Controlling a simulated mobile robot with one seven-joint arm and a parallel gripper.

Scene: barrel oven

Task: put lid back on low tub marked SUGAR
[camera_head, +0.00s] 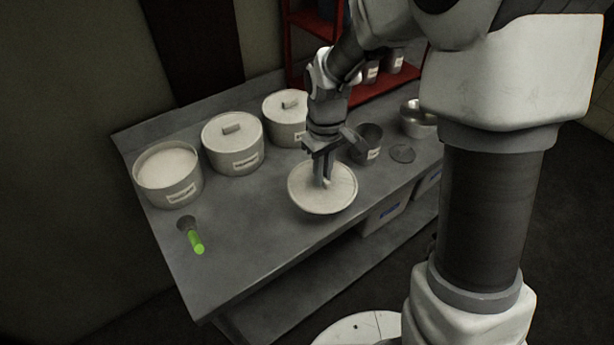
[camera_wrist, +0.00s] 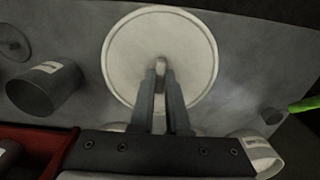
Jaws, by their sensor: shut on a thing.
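My gripper (camera_head: 323,172) is shut on the handle of a round, pale lid (camera_head: 335,203), seen from above near the front edge of the bench. The wrist view shows the same lid (camera_wrist: 125,60) with both fingers of my gripper (camera_wrist: 161,75) on its handle. I cannot tell whether the lid touches the bench. An open, low, pale tub (camera_head: 180,198) with white contents stands at the left end of the bench, well left of the lid. It bears a label too small to read. The wrist view shows part of a labelled tub (camera_wrist: 268,165) at lower right.
Two lidded tubs (camera_head: 234,157) (camera_head: 283,133) stand along the back of the bench (camera_head: 255,235). A green-handled tool (camera_head: 196,242) lies before the open tub. A grey canister (camera_head: 367,156), a small dark disc (camera_head: 402,153) and a metal bowl (camera_head: 414,128) stand right. The front-left bench is clear.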

